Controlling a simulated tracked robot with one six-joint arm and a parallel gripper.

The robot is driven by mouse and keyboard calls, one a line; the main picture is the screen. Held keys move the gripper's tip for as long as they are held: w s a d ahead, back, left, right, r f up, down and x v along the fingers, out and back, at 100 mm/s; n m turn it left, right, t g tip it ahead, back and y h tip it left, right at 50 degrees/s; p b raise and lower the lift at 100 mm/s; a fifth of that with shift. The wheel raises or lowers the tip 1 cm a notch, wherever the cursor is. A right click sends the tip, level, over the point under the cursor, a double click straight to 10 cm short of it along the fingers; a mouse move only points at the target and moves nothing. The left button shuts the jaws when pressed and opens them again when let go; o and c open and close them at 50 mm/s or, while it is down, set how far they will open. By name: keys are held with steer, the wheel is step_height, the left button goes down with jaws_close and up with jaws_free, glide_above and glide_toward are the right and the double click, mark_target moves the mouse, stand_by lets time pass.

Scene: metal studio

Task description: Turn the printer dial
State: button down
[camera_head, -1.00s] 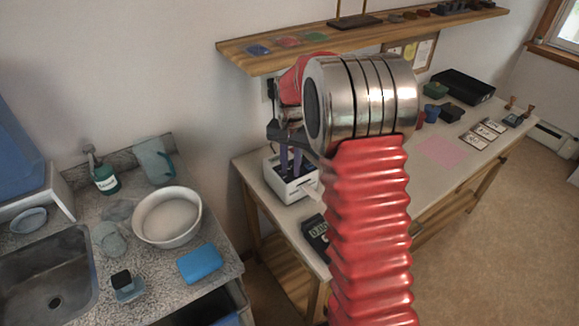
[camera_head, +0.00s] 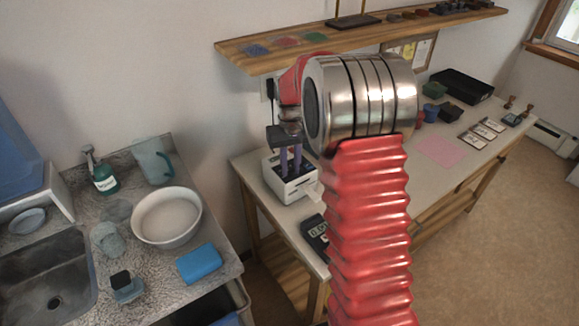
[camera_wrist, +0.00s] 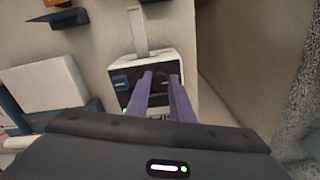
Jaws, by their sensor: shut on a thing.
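The printer (camera_head: 289,190) is a small white box with a black top, on the white table; my arm hides its right side. In the wrist view the printer (camera_wrist: 177,66) has a pale paper strip coming out of it and a blue patch on its black face. My gripper (camera_head: 291,172) points down at the black top, its purple fingers reaching it. In the wrist view my gripper (camera_wrist: 160,76) has its fingertips on either side of the small dark dial (camera_wrist: 160,83), shut on it. The fingers partly hide the dial, and its setting cannot be read.
A black device with a display (camera_head: 316,232) stands near the printer at the table's front edge. A wooden shelf (camera_head: 240,46) hangs above. A counter with a white bowl (camera_head: 167,240), blue sponge (camera_head: 199,262) and sink (camera_head: 45,285) lies left, across a gap.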

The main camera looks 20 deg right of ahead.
mark_target(291, 169)
stand_by(0.3)
steer(key=c, duration=1.5)
jaws_free()
steer(key=shift+c, duration=0.2)
step_height(291, 169, up, 14)
steer(key=shift+f, duration=0.15)
